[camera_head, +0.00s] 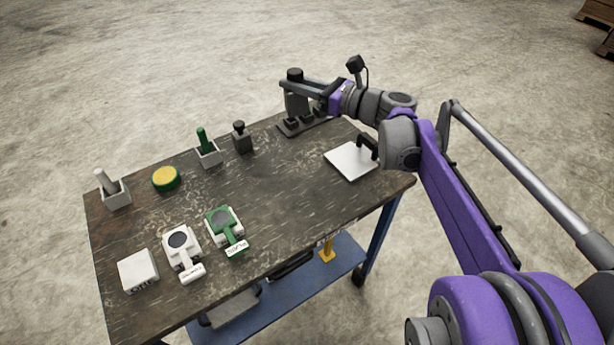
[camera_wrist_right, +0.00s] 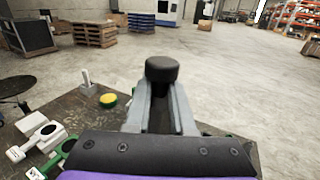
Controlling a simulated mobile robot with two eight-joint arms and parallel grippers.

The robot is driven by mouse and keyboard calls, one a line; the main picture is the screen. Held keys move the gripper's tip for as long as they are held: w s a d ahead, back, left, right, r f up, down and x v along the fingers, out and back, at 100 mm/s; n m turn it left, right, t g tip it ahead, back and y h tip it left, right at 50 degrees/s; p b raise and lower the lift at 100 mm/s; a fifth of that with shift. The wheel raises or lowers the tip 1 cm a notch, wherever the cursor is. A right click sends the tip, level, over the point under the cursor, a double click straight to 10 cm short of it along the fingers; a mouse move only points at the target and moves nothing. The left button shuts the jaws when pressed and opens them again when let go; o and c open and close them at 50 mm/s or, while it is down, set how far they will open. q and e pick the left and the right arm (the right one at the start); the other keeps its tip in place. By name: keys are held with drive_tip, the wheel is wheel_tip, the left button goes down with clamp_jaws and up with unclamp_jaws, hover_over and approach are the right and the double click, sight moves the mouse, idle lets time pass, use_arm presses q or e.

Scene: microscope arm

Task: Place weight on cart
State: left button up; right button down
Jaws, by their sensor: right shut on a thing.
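My right gripper (camera_head: 305,86) is at the far right corner of the cart's top, shut on a weight with a black knob (camera_head: 294,74). The weight's grey body (camera_head: 295,103) hangs below the fingers, above a dark tray (camera_head: 288,130); I cannot tell whether they touch. In the right wrist view the black knob (camera_wrist_right: 161,69) is between the fingertips, and the fingers hide the rest. A second dark weight with a knob (camera_head: 242,138) stands on the dark, worn cart top (camera_head: 270,190). My left gripper is not in view.
A white plate with a black handle (camera_head: 350,161) lies near the right edge, below my arm. A green-handled piece (camera_head: 207,152), yellow disc (camera_head: 166,178), grey-handled piece (camera_head: 112,190), white block (camera_head: 138,270) and white and green devices stand left. The centre is clear.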

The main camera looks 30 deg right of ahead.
drive_tip(key=shift+t+h, duration=0.3)
drive_tip(key=shift+s+a+f+b, duration=0.1)
drive_tip(key=shift+s+f+b, duration=0.95)
drive_tip(key=shift+f, duration=2.85)
drive_tip(key=shift+s+f+b, duration=0.9)
drive_tip(key=shift+f+b, duration=0.4)
drive_tip(key=shift+f, duration=2.6)
drive_tip(key=shift+s+a+f+b, duration=0.1)
drive_tip(key=shift+s+f+b, duration=0.95)
drive_tip(key=shift+f, duration=2.85)
drive_tip(key=shift+w+f, duration=0.1)
drive_tip(key=c, duration=0.8)
unclamp_jaws()
drive_tip(key=shift+f, duration=0.1)
drive_tip(key=shift+o, duration=0.2)
drive_tip(key=shift+r, duration=0.3)
hover_over(345, 212)
drive_tip(key=shift+f, duration=0.15)
